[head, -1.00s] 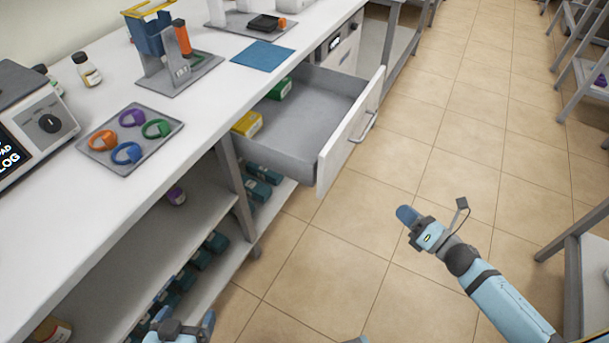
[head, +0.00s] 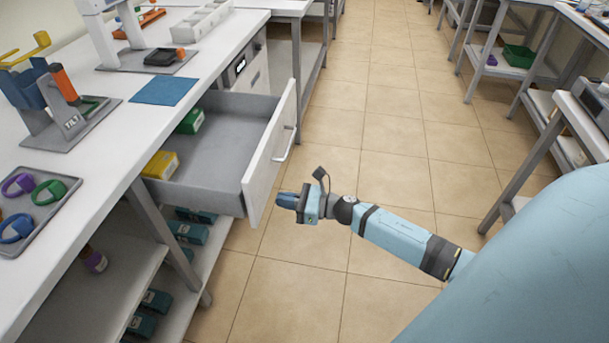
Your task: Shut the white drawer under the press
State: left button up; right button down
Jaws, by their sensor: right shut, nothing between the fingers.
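The white drawer (head: 271,150) is pulled out from under the bench, with its front panel and metal handle facing the aisle. A yellow box (head: 160,165) and a green box (head: 190,121) lie inside its grey tray. The blue and orange press (head: 62,97) stands on the bench top to the left of the drawer. My right gripper (head: 287,201) is shut and empty. It is just right of the drawer front's near lower end in the picture; whether it touches cannot be told. My left gripper is out of view.
A blue mat (head: 164,91) and a tray of coloured rings (head: 38,207) lie on the bench top (head: 105,145). Shelves with teal boxes (head: 188,232) are below. The tiled aisle (head: 385,150) is clear. Another bench stands at the right.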

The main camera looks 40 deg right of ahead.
aim_at(260, 196)
jog(key=x, duration=0.4)
jog(key=shift+a, duration=0.1)
jog(key=shift+w, duration=0.15)
jog(key=shift+w+a, duration=0.2)
jog(key=shift+a, duration=0.05)
jog(key=b+x, duration=0.4)
jog(key=x, duration=0.7)
jog(key=b+x, duration=0.4)
jog(key=x, duration=0.7)
jog(key=shift+f, duration=0.25)
jog(key=b+x, duration=0.2)
jog(key=x, duration=0.2)
jog(key=shift+w+a+r, duration=0.1)
jog(key=shift+w+a, duration=0.1)
jog(key=shift+a, duration=0.1)
jog(key=shift+w+a+b, duration=0.15)
jog(key=shift+w+b, duration=0.05)
jog(key=shift+b, duration=0.1)
jog(key=shift+r, duration=0.3)
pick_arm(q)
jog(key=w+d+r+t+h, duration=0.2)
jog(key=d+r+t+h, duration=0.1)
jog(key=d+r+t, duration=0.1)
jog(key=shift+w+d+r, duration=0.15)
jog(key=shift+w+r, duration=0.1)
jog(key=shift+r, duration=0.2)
pick_arm(e)
jog(key=shift+r, duration=0.1)
